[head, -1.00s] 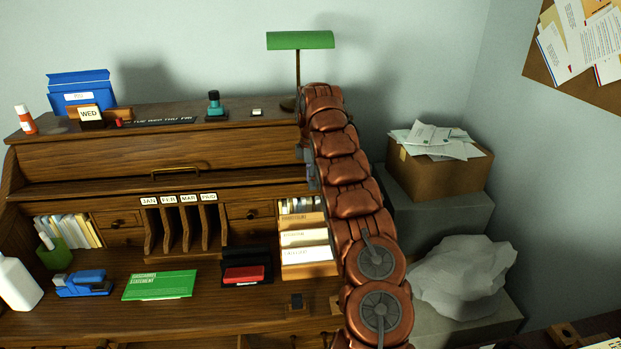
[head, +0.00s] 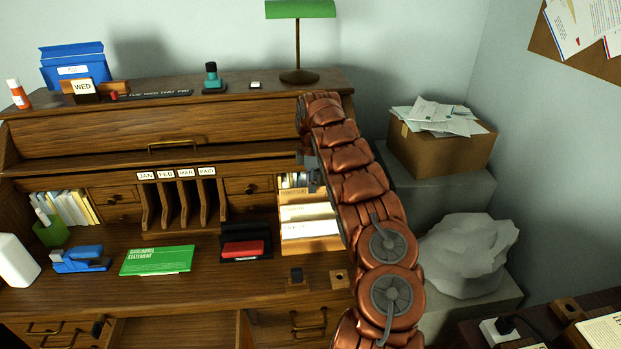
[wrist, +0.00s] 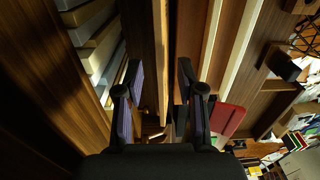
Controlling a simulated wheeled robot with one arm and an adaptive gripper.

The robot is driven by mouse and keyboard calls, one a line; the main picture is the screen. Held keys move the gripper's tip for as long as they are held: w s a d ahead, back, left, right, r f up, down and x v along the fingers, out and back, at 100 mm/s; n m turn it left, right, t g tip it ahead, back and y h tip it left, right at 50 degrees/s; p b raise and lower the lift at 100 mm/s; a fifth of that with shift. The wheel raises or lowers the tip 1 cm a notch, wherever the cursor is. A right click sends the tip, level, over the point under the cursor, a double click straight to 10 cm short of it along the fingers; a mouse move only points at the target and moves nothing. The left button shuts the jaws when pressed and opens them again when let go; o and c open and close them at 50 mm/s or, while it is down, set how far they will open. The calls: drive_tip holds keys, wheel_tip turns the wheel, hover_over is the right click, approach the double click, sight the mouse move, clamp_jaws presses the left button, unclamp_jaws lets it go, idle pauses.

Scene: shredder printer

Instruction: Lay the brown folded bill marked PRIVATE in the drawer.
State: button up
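My gripper (wrist: 157,80) shows its two dark fingers apart in the wrist view, with a thin brown wooden-looking strip running between them; I cannot tell whether they touch it. In the head view a small grey part of my gripper (head: 311,172) shows beside the right-hand pigeonhole, mostly hidden by my arm. A brown-faced folded paper (head: 296,196) stands at the back of a sorter there, above paler ones; its marking is too small to read, so I cannot confirm PRIVATE. An open drawer (head: 243,330) shows at the bottom middle, its front cut off.
A green statement (head: 157,261), blue stapler (head: 82,259) and red pad (head: 242,248) lie on the desktop. Slotted dividers (head: 183,205) stand behind. A box of letters (head: 440,155) and a pale crumpled bag (head: 468,258) are right of my arm. The front middle desktop is clear.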

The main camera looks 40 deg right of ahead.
drive_tip(key=shift+f, duration=0.1)
clamp_jaws()
idle(0.3)
drive_tip(key=shift+r, duration=0.2)
drive_tip(key=shift+r, duration=0.8)
drive_tip(key=shift+r, duration=0.1)
wheel_tip(320, 180, up, 7)
drive_tip(key=p, duration=0.2)
idle(0.6)
